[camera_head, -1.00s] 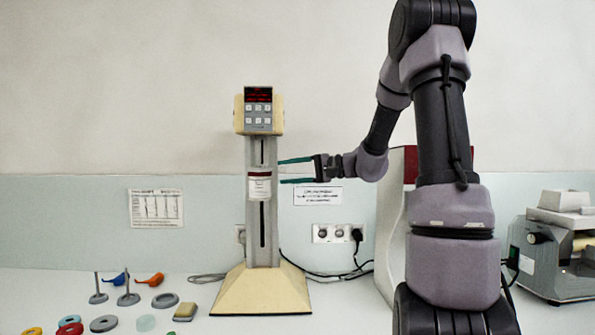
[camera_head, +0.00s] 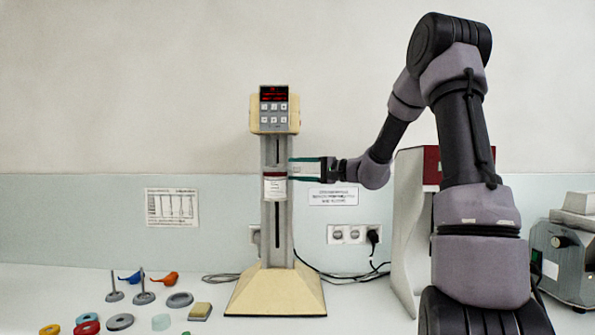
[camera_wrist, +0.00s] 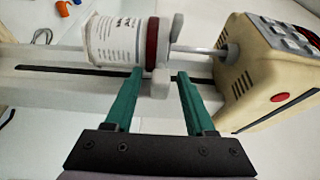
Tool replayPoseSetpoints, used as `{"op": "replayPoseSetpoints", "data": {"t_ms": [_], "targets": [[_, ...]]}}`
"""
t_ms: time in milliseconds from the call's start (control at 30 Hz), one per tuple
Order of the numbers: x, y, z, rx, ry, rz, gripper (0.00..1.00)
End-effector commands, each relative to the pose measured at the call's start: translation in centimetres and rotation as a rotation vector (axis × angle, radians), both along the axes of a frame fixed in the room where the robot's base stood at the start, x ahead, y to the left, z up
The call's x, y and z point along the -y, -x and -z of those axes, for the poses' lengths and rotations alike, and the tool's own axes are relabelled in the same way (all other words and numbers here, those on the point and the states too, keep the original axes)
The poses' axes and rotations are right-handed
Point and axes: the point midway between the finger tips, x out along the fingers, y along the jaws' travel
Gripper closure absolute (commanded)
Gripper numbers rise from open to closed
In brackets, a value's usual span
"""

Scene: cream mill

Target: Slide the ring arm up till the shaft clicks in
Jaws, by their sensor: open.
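The cream mill (camera_head: 277,290) stands upright with a grey column and a keypad head on top. A white labelled jar (camera_head: 275,188) hangs at mid-column; in the wrist view the jar (camera_wrist: 112,40) lies sideways. A dark red ring (camera_wrist: 152,43) is around its lid end, with a grey ring-arm piece (camera_wrist: 160,83) beside it. A thin grey shaft (camera_wrist: 195,50) runs from the ring end to the mill head (camera_wrist: 270,75). My gripper (camera_head: 290,168) is open, its green fingers on either side of the grey piece. Contact cannot be told.
Rings, stands and two rubber bulbs, one orange (camera_head: 164,278), lie on the bench at left. A white and red machine (camera_head: 410,220) stands at right, with a grey device (camera_head: 562,255) beyond. Cables run behind the mill.

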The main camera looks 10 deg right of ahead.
Motion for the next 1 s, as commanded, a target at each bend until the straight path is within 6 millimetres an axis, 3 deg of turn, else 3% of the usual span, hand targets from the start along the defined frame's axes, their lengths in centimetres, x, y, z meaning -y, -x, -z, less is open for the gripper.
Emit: {"op": "replayPoseSetpoints", "data": {"t_ms": [67, 200, 233, 1000], "targets": [[0.01, 0.01, 0.00, 0.000, 0.000, 0.000, 0.45], [0.02, 0.01, -0.02, 0.000, 0.000, 0.000, 0.95], [0.02, 0.01, -0.03, 0.000, 0.000, 0.000, 1.00], [-0.15, 0.08, -0.07, 0.001, 0.000, -0.004, 1.00]]}}
